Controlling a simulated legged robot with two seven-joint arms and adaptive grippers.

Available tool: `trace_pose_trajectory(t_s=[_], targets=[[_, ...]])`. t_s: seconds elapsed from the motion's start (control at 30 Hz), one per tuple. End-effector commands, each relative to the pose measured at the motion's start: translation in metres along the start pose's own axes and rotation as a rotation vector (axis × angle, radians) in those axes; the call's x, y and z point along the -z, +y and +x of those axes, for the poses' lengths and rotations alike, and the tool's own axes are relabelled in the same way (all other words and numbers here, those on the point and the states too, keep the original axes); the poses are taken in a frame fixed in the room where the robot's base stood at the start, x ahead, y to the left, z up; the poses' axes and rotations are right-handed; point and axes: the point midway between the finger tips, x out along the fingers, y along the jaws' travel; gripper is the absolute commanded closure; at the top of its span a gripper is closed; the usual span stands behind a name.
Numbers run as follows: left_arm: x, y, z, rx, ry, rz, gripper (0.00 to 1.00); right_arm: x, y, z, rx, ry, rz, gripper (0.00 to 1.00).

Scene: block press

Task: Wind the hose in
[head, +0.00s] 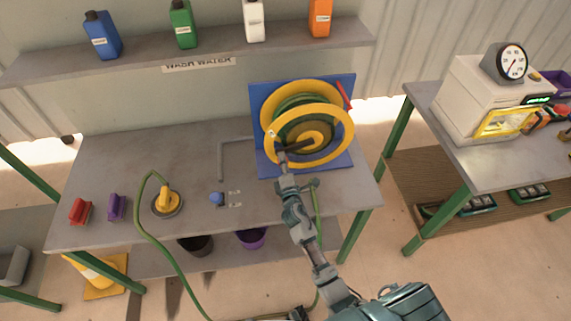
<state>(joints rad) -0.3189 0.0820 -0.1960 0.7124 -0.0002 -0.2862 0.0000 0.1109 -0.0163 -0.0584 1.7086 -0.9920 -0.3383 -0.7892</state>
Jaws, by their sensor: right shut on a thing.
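The hose reel (338,150) has a yellow rim and stands against a blue back plate (343,88) at the right end of the bench. Green hose (287,103) is wound on its drum. My right gripper (280,153) is at the left front of the reel, shut on the dark crank handle (296,148); its fingers partly hide the grip. The loose green hose (163,253) hangs in a loop below the bench front and rises to a yellow nozzle piece (168,200) on a round base. My left gripper is not in view.
Red (80,211) and purple (116,207) items and a small blue-topped part (217,198) lie on the bench (130,150). Bottles stand on the shelf (200,58) above. A second table (465,165) with a gauge machine (470,95) is at right.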

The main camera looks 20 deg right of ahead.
Motion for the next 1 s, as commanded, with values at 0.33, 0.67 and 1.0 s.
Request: trace_pose_trajectory(t_s=[0.33, 0.67, 1.0], targets=[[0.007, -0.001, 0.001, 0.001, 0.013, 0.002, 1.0, 0.0, 0.006, 0.001, -0.002, -0.003, 0.045, 1.0], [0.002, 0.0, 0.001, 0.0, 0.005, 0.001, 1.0, 0.0, 0.007, 0.001, -0.004, -0.004, 0.043, 0.52], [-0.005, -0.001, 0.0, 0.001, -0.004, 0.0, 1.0, 0.0, 0.006, 0.0, -0.002, -0.003, 0.043, 0.36]])
